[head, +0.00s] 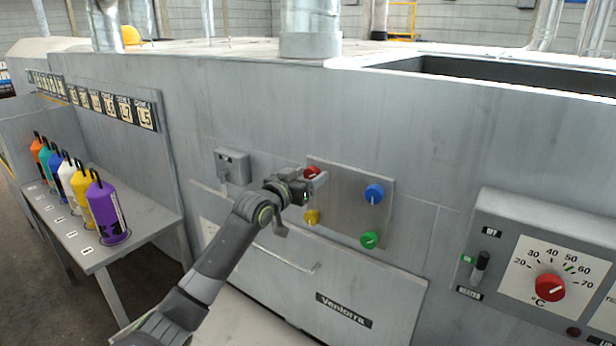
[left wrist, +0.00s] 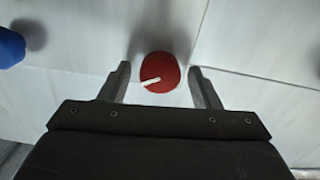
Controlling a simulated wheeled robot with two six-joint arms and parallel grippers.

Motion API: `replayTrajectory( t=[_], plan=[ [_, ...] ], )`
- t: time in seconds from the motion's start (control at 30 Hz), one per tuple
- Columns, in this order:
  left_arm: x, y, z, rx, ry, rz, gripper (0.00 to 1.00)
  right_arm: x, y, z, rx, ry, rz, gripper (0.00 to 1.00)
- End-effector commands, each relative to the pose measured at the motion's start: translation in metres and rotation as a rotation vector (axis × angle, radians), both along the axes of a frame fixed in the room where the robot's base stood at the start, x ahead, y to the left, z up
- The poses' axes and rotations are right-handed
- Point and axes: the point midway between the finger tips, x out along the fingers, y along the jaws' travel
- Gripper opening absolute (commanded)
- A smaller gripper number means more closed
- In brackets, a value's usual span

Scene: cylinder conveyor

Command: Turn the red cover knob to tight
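The red cover knob (head: 312,172) sits at the upper left of a square metal cover panel (head: 345,200) on the machine's front. In the left wrist view the red knob (left wrist: 160,72) has a white pointer line, slanting from its middle down to the left. My left gripper (head: 314,186) is at the red knob and partly hides it in the head view. In the left wrist view its two fingers (left wrist: 160,80) are open, one on each side of the knob, with gaps between. My right gripper is not in view.
The panel also carries a blue knob (head: 374,194), a yellow knob (head: 311,217) and a green knob (head: 369,240). A grey box (head: 233,166) juts out left of the panel. A control box with a red temperature dial (head: 550,287) is at right. Several coloured bottles stand on a left shelf (head: 150,222).

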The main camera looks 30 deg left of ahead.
Motion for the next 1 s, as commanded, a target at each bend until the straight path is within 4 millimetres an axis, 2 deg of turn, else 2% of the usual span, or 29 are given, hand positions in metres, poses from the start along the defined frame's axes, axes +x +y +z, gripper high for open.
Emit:
replayTrajectory(
  t=[0.03,0.3,0.67,1.0],
  plan=[
    [0.0,0.0,0.0,0.0,0.0,0.0,0.5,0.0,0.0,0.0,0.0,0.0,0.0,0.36],
    [0.0,0.0,0.0,0.0,0.0,0.0,0.15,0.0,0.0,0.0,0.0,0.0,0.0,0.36],
    [0.0,0.0,-0.001,0.059,-0.008,0.0,0.14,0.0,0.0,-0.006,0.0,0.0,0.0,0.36],
    [0.0,-0.001,-0.003,0.307,-0.044,0.0,0.14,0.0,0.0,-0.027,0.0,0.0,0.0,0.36]
  ],
)
